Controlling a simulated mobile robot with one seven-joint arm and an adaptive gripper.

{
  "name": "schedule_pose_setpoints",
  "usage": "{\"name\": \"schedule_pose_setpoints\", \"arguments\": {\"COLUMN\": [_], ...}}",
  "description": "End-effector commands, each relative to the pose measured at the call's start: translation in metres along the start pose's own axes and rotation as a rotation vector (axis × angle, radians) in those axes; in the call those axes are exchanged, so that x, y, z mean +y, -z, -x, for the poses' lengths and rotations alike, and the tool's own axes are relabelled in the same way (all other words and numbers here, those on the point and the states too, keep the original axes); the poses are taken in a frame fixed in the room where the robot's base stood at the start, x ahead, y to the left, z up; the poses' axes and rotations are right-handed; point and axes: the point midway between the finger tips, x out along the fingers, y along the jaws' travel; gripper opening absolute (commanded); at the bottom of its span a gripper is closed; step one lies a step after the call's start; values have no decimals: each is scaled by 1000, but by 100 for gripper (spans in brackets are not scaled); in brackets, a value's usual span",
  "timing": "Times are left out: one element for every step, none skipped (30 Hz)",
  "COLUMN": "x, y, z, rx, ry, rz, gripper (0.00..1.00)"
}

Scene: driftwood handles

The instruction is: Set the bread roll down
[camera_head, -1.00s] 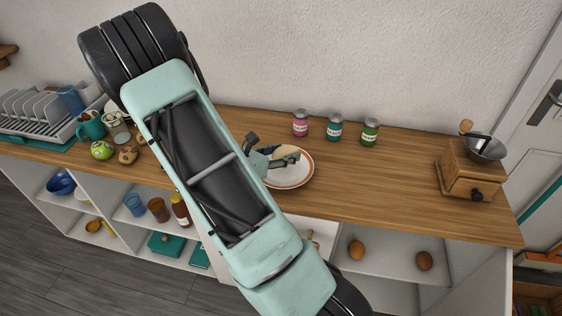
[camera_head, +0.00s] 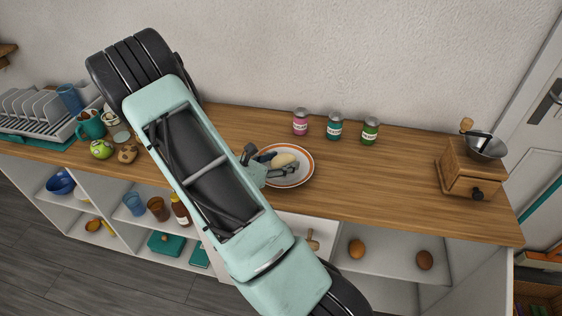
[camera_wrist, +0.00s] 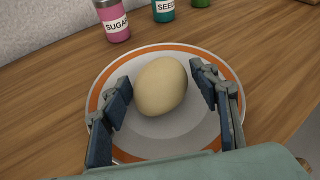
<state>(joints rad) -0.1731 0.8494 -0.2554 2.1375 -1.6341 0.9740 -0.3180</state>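The bread roll (camera_head: 284,160) is a pale, smooth oval on the white plate with an orange rim (camera_head: 308,163). In the wrist view the roll (camera_wrist: 161,86) lies near the plate's middle and looks to rest on it. The plate's orange rim (camera_wrist: 97,93) shows around it. My gripper (camera_head: 269,163) is over the plate, its dark fingers spread.
Pink (camera_head: 300,123), teal (camera_head: 335,127) and green (camera_head: 369,131) jars stand behind the plate near the wall. A wooden grinder (camera_head: 470,172) stands at the right end. Mugs and a dish rack (camera_head: 38,112) are at the left. The counter (camera_head: 400,185) right of the plate is clear.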

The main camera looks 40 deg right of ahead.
Motion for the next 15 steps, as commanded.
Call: {"name": "schedule_pose_setpoints", "arguments": {"x": [0, 0, 0, 0, 0, 0, 0, 0, 0, 0, 0, -1, 0, 1, 1], "y": [0, 0, 0, 0, 0, 0, 0, 0, -1, -2, -3, -6, -5, -4, -4], "z": [0, 0, 0, 0, 0, 0, 0, 0, 0, 1, 1, 2, 5, 10, 16], "rx": [0, 0, 0, 0, 0, 0, 0, 0, 0, 0, 0, 0, 0, 0, -1], "ry": [0, 0, 0, 0, 0, 0, 0, 0, 0, 0, 0, 0, -2, -3, -3], "rz": [0, 0, 0, 0, 0, 0, 0, 0, 0, 0, 0, 0, 0, -1, -2], "gripper": [62, 62, 62, 62, 62, 62, 62, 62, 62, 62, 62, 62, 62, 62, 62]}}
